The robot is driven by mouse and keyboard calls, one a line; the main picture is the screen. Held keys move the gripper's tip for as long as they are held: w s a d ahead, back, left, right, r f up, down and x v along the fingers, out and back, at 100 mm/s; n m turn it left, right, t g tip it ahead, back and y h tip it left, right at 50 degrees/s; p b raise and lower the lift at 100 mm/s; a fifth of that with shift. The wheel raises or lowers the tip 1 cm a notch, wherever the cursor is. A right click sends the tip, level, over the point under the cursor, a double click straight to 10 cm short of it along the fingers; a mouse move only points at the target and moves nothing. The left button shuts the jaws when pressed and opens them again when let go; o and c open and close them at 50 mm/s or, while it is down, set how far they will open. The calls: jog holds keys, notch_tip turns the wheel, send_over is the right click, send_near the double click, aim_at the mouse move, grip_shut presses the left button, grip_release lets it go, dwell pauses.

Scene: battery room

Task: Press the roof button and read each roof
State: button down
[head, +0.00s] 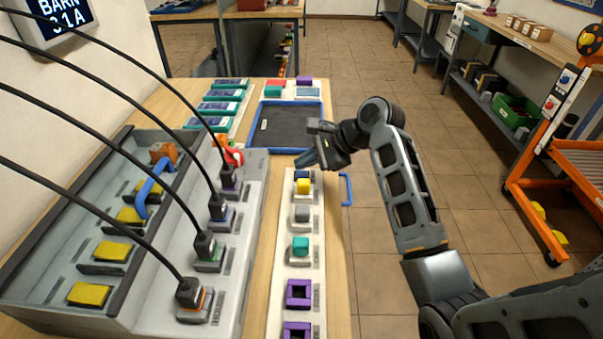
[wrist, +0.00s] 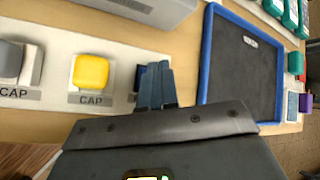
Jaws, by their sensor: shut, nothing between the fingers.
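A wall display (head: 60,14) at the top left of the head view reads "BARN" and what looks like "3.1 A". My gripper (head: 306,160) is shut and empty, above the far end of a white strip (head: 284,240) of caps. In the wrist view my shut fingers (wrist: 158,75) point at a small dark blue piece (wrist: 138,78), partly hidden by them; I cannot tell whether they touch. A yellow cap (wrist: 90,72) labelled CAP sits to its left, with a grey cap (wrist: 14,62) beyond. I cannot make out which piece is the roof button.
A blue-rimmed dark tray (head: 267,138) lies beyond the strip. Black cables with plugs (head: 188,291) run into a grey panel, beside an open box with yellow pads (head: 89,293) and a blue handle (head: 153,185). An orange cart (head: 519,186) stands right; open floor lies between.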

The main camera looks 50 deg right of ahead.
aim_at(305, 175)
jog(key=shift+f+p, duration=0.5)
jog(key=shift+f, duration=0.25)
dwell(1.2)
jog(key=shift+r, duration=0.15)
jog(key=shift+r+p, duration=0.65)
jog(key=shift+p, duration=0.6)
notch_tip(305, 175, up, 3)
jog(key=p, duration=0.2)
jog(key=shift+f+p, duration=0.15)
jog(key=shift+p, duration=0.2)
jog(key=shift+r, duration=1.15)
